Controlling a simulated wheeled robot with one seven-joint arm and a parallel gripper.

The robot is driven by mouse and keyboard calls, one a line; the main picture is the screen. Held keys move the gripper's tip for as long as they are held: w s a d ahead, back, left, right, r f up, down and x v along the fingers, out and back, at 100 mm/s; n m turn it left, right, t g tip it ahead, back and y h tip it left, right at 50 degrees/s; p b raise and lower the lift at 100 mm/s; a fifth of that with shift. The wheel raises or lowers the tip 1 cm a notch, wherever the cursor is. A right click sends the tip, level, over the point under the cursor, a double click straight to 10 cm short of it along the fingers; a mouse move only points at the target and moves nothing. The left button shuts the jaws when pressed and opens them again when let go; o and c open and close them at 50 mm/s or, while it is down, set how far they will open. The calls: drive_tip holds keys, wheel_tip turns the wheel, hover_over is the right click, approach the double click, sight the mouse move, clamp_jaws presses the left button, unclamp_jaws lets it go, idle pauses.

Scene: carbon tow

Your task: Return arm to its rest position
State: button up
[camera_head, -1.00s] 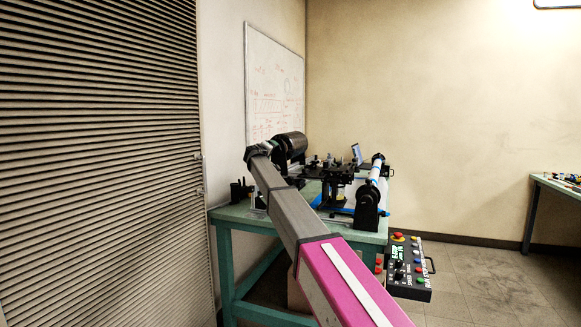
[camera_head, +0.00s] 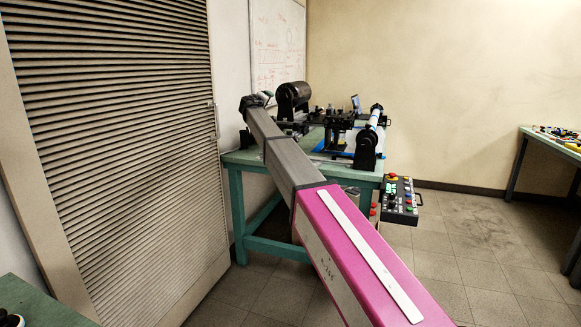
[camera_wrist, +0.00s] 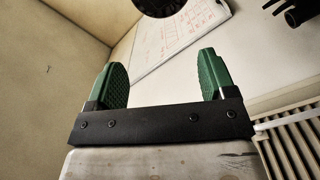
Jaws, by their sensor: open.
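My arm, grey and magenta, stretches across the head view from the lower right to the upper left. Its dark far end shows over the left side of the green workbench (camera_head: 236,157). In the wrist view my gripper (camera_wrist: 162,62) has two green ridged fingers set wide apart with nothing between them. A whiteboard with red writing (camera_wrist: 165,38) and a pale wall lie beyond the fingers. The fingers are not clear in the head view.
The workbench carries a dark cylinder (camera_head: 293,97) and a black winding rig (camera_head: 335,128). A control box (camera_head: 399,198) with coloured buttons sits at its front. A louvred door (camera_head: 125,130) is at left. Another table (camera_head: 545,142) stands at right. Floor (camera_head: 470,225) is open between.

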drive_tip(key=s+d+f+m+g, duration=0.1)
drive_tip(key=s+d+f+g, duration=0.2)
drive_tip(key=s+d+f, duration=0.7)
drive_tip(key=s+d+f+m+g, duration=0.25)
drive_tip(key=s+d+f, duration=0.2)
drive_tip(key=f, duration=0.95)
drive_tip(key=s+d+f+m+g, duration=0.1)
drive_tip(key=s+d+f+g, duration=0.3)
drive_tip(key=s+d+f, duration=0.65)
drive_tip(key=s+d+f+m+g+y, duration=0.1)
drive_tip(key=s+d+f+g+y, duration=0.1)
drive_tip(key=s+f, duration=0.5)
drive_tip(key=s+d+f+m+g+y, duration=0.1)
drive_tip(key=s+f, duration=0.6)
drive_tip(key=s, duration=0.7)
drive_tip(key=s+d+f+m+g+y, duration=0.1)
drive_tip(key=s+d+f+g+y, duration=0.1)
drive_tip(key=s+f, duration=0.6)
drive_tip(key=shift+s+d+g+y, duration=0.4)
drive_tip(key=shift+s+g+y, duration=0.2)
drive_tip(key=shift+s+g, duration=0.65)
